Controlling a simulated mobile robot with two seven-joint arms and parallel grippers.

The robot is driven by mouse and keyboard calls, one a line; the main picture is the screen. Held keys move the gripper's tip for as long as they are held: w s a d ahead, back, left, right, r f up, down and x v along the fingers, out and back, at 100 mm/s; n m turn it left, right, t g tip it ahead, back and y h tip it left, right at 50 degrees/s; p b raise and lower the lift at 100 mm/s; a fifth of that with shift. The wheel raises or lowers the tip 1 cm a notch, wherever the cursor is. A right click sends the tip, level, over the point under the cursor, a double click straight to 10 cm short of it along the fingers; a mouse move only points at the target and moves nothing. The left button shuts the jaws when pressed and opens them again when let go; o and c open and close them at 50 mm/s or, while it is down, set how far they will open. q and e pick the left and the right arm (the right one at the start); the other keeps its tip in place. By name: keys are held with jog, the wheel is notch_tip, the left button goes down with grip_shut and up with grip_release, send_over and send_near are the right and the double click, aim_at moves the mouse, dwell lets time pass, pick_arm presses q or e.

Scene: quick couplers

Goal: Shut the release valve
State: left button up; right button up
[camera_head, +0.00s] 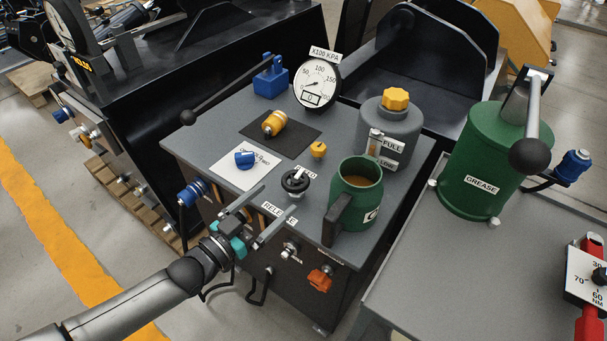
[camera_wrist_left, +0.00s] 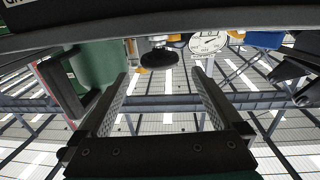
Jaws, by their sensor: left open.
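The release valve is a round black knob (camera_head: 295,182) with a pale bar on top, on the grey bench top above a partly covered RELEASE label (camera_head: 272,209). A dark round knob (camera_wrist_left: 160,58), seemingly the same one, shows past my fingers in the left wrist view. My left gripper (camera_head: 279,198) is open and empty at the bench's front edge, its two fingers pointing toward the knob. In the head view the fingertips look just short of it; I cannot tell their exact height. My right gripper is not in view.
A green mug (camera_head: 356,193) of brown liquid stands close right of the knob. A pressure gauge (camera_head: 317,83), a grey tank (camera_head: 392,130) and a yellow coupler (camera_head: 274,123) on a dark mat are behind. An orange knob (camera_head: 320,279) is on the front panel.

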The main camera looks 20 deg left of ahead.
aim_at(305, 173)
pick_arm(q)
jog(key=b+x, duration=0.2)
jog(key=x, duration=0.7)
jog(key=shift+w, duration=0.15)
jog(key=shift+w+d, duration=0.35)
jog(key=shift+w, duration=0.3)
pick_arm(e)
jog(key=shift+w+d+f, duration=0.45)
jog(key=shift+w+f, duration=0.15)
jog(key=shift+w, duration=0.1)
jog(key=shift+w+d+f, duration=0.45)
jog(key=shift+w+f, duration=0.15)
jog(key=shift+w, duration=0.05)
